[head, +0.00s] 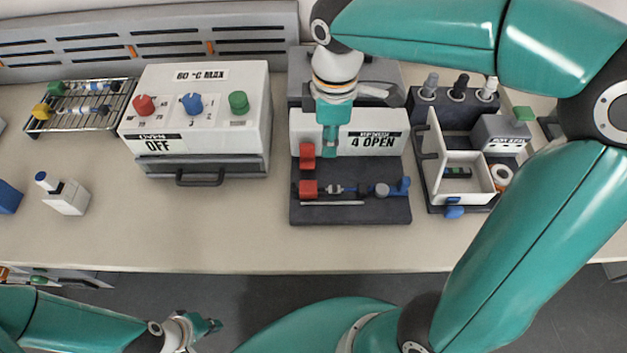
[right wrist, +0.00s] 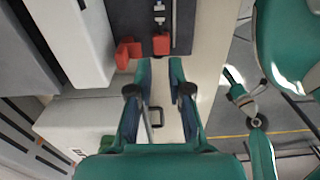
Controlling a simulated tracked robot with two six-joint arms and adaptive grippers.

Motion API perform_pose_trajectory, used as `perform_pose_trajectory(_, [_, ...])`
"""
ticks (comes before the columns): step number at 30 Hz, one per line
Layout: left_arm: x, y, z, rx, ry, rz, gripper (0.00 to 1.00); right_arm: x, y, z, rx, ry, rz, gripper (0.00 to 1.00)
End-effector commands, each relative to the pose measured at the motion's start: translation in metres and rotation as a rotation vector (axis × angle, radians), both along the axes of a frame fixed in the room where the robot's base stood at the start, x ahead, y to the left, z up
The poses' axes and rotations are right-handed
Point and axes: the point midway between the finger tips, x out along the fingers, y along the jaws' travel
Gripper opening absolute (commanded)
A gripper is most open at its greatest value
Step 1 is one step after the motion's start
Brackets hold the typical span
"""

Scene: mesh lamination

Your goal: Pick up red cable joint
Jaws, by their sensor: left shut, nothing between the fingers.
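A small joint with a red block end (head: 308,189) lies on a dark bench fixture (head: 350,212), with grey and metal parts running right to a blue end (head: 403,186). A separate red piece (head: 307,156) stands behind the red block. In the right wrist view the red block (right wrist: 161,43) lies just beyond the fingertips, with the red piece (right wrist: 127,50) to its left. My right gripper (head: 331,140) hangs above the back of the fixture; in the wrist view its fingers (right wrist: 161,72) are apart with nothing between them. My left gripper (head: 207,326) is shut and empty, low in front of the bench.
A white oven (head: 215,95) marked OFF stands left of the fixture, with a wire rack (head: 82,120) beyond it. A white block marked 4 OPEN (head: 375,140) stands behind the fixture. A dark tray with an open white box (head: 470,180) is to the right. The front bench strip is clear.

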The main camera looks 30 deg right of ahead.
Motion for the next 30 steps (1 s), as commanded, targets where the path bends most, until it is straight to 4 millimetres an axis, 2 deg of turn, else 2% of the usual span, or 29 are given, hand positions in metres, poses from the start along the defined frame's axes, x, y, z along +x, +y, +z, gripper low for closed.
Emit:
perform_pose_trajectory(2, [0.000,0.000,-0.004,0.000,0.001,0.000,0.00,-0.004,-0.004,0.002,-0.012,0.000,0.015,0.19])
perform_pose_trajectory(5, [-0.001,0.000,-0.004,0.000,0.001,0.000,0.00,-0.005,-0.005,-0.007,-0.017,0.006,0.021,0.19])
perform_pose_trajectory(18, [0.000,0.000,-0.009,0.000,0.001,0.000,0.00,-0.005,-0.003,-0.094,-0.015,0.008,0.020,0.19])
perform_pose_trajectory(26, [0.000,0.000,-0.010,0.000,0.001,0.000,0.00,-0.005,-0.002,-0.111,-0.014,0.005,0.020,0.19])
perform_pose_trajectory(30, [0.000,0.000,-0.008,0.000,0.001,0.000,0.00,-0.004,0.001,-0.127,-0.014,0.010,0.021,0.19])
